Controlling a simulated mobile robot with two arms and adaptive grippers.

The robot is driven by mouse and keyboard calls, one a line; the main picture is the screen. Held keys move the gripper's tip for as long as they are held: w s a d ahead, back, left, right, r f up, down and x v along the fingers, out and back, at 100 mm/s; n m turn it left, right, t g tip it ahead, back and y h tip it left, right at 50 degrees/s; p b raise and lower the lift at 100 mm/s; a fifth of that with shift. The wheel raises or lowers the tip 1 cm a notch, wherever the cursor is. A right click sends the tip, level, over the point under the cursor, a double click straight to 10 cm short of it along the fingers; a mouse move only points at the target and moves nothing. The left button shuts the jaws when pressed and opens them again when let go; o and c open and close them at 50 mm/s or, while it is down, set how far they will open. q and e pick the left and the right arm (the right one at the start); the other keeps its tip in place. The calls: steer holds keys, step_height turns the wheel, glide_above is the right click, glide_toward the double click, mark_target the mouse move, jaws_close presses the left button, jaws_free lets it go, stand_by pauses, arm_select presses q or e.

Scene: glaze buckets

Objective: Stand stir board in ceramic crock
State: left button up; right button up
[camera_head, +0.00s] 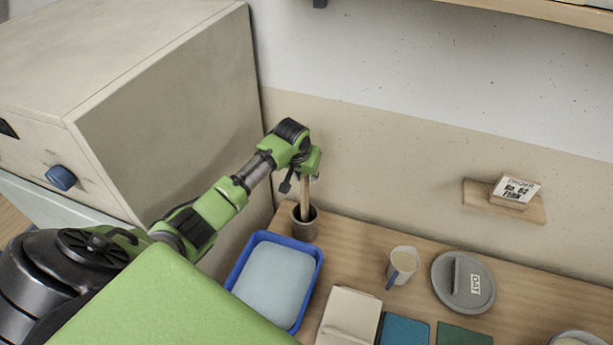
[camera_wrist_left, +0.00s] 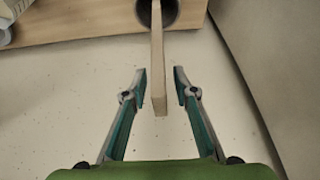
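The wooden stir board (camera_head: 305,198) stands upright, slightly tilted, with its lower end inside the grey ceramic crock (camera_head: 305,230) at the back left of the table. My left gripper (camera_head: 301,180) is above the crock at the board's upper end. In the left wrist view my left gripper (camera_wrist_left: 159,74) is open, with its fingers on either side of the stir board (camera_wrist_left: 157,60) and a gap to each. That view also shows the dark mouth of the crock (camera_wrist_left: 174,12) around the board. The board's bottom end is hidden inside. My right gripper is not in view.
A blue-rimmed tray (camera_head: 238,262) lies in front of the crock. A cup (camera_head: 404,262) and a round grey lid (camera_head: 484,278) are further right. A large beige cabinet (camera_head: 180,110) stands left; the wall is close behind. Table between crock and cup is clear.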

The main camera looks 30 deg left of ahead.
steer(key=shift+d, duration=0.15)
arm_select(q)
steer(key=v, duration=1.2)
